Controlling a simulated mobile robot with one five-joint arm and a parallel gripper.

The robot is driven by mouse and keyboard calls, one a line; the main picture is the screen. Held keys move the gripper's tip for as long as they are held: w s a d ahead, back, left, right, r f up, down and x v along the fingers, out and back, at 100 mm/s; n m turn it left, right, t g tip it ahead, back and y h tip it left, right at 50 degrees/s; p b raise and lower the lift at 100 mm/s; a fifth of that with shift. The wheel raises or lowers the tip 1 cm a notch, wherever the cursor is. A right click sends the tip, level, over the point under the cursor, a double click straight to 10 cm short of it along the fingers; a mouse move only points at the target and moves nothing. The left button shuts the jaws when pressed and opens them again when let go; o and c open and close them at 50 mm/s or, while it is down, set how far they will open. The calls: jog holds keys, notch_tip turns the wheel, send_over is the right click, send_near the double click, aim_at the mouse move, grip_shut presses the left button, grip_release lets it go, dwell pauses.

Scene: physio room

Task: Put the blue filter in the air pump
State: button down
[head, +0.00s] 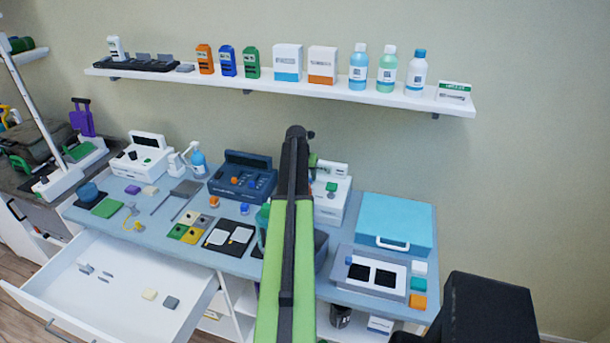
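A small blue round piece (244,208) lies on the blue-grey worktop, in front of a navy device; it may be the blue filter, but it is too small to be sure. The navy device (243,175) has a raised dark back panel and small orange and blue parts on its top. A white device (331,198) with a green part stands right of it, partly behind my arm. Another white device (140,158) stands at the left. I cannot tell which device is the air pump. My green and black arm rises through the middle; my gripper does not show.
An orange piece (214,202) lies left of the blue one. Coloured pads (190,228) and a black tray (228,238) lie nearby. A blue case (395,222) stands right. An open white drawer (118,290) juts out at front left. A shelf (290,84) holds bottles and boxes.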

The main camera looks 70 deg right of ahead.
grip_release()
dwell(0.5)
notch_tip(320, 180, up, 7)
jog(key=p, duration=0.7)
dwell(0.3)
